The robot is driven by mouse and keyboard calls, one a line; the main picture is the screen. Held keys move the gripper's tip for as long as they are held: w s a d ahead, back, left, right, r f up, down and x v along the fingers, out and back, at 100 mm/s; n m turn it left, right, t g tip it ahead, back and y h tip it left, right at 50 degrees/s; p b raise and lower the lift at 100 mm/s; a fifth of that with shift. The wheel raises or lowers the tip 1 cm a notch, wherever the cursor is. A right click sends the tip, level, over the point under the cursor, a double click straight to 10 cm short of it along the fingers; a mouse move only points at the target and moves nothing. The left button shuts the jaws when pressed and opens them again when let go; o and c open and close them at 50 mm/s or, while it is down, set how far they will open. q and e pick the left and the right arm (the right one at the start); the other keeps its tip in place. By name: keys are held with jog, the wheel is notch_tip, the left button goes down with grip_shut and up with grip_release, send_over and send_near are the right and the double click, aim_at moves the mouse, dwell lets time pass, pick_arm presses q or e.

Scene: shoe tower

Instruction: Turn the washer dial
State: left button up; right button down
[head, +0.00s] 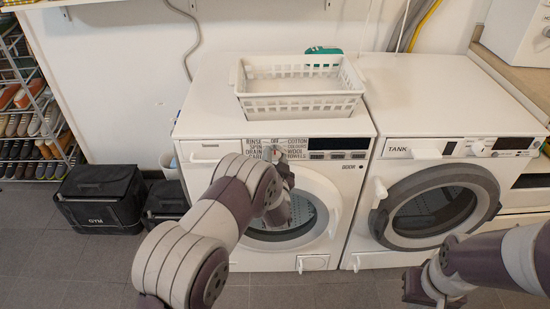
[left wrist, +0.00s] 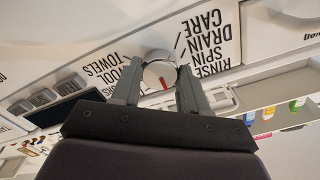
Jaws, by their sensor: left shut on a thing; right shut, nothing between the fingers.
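The washer (head: 200,150) is the left one of two white machines. Its dial sits at the top middle of the front panel, among printed labels such as RINSE, SPIN, OFF, COTTON and WOOL. In the left wrist view the dial (left wrist: 160,74) is round and pale with a red mark. My left gripper (head: 277,158) is at the panel, its two fingers on either side of the dial and shut on it; the wrist view shows the fingers (left wrist: 160,88) too. My left arm hides part of the panel and door. My right gripper (head: 432,290) is low at the right, shut and empty, in front of the second machine.
A white basket (head: 300,100) stands on the washer. The second machine (head: 460,95), marked TANK, stands close on the right. A shoe rack (head: 30,110) and a black GYM bag (head: 102,198) are at the left. Some grey floor (head: 60,260) at the lower left is clear.

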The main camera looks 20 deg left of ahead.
pick_arm(q)
jog(key=shift+f, duration=0.15)
jog(key=o, duration=1.1)
jog(key=shift+c, duration=0.2)
jog(key=p+v, duration=0.1)
jog(key=v, duration=1.2)
jog(key=shift+w, duration=0.1)
